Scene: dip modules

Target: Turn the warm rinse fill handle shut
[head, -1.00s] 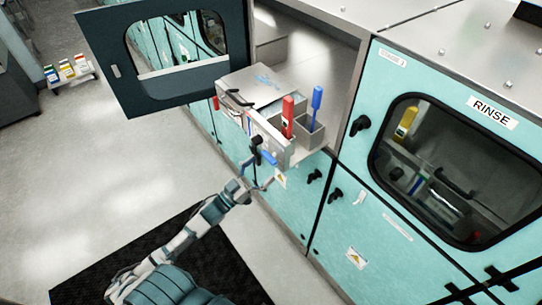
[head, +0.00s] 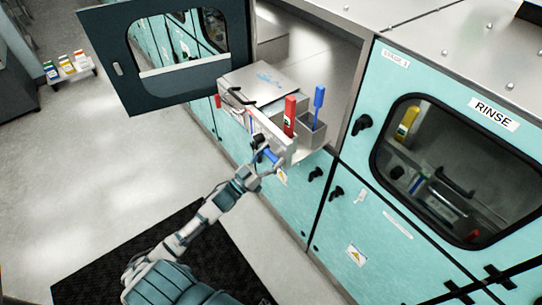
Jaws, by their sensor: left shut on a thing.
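A blue handle (head: 270,155) sits low on the front of the pulled-out metal module (head: 293,146), below a red upright piece. My left gripper (head: 266,162) is at this handle and shut on it. The fingers partly hide the handle and the valve behind it. A small red handle (head: 218,102) shows at the module's far left end. No lettering is readable near the handles, so I cannot tell from it which one is the warm rinse fill. My right gripper is out of view.
An open dark door with a window (head: 118,75) stands at the upper left. A red block (head: 289,115) and a blue brush-like tool (head: 319,98) stand upright on the module. The closed RINSE door (head: 395,75) is at right.

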